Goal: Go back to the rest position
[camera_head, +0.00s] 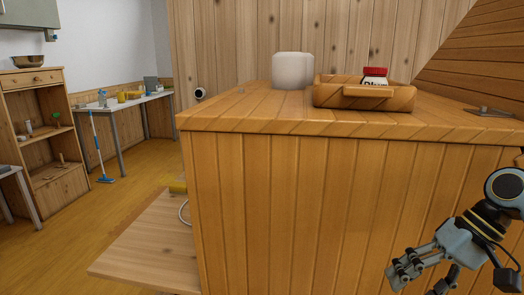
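My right gripper (422,281) is at the lower right, in front of the wooden cabinet and below its top. Its fingers are apart and nothing shows between them; part of it is cut by the picture's bottom edge. My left gripper is not in view. On the cabinet top, a small jar with a red lid and a white label (375,77) stands in a wooden tray (377,92). The tray's wall hides the jar's lower part. A white rounded cylinder (293,71) stands to the left of the tray.
The cabinet (300,205) fills the middle and right, with its top edge above my gripper. A low wooden panel (147,243) juts out at its left. A shelf unit (45,140) and a table (135,102) stand farther left.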

